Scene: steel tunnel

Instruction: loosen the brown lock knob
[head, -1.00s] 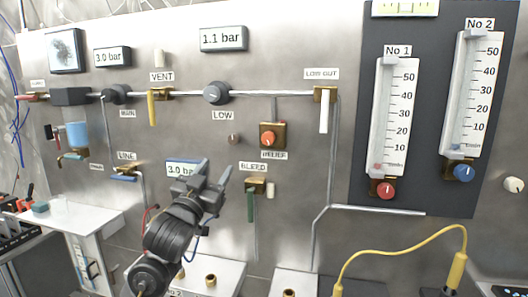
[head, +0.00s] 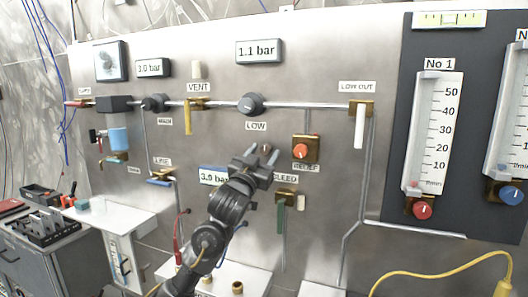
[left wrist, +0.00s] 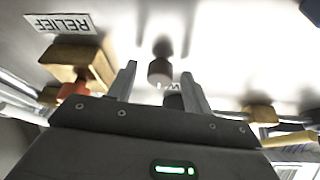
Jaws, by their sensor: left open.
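The brown lock knob (left wrist: 160,71) is a small dark cylinder on the steel panel. In the left wrist view it lies between the two fingertips, with clear gaps on both sides. In the head view the small brown knob (head: 266,148) shows at the fingertips, below the LOW knob. My left gripper (head: 261,156) is open and points at the panel; its spread fingers also show in the left wrist view (left wrist: 158,76). How far the fingertips are from the panel is hard to tell. My right gripper is not in view.
The black LOW knob (head: 251,103) sits above on the pipe. The orange RELIEF knob (head: 300,151) is close on the right, and the BLEED valve (head: 286,197) is below right. A white shelf (head: 118,222) stands at lower left.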

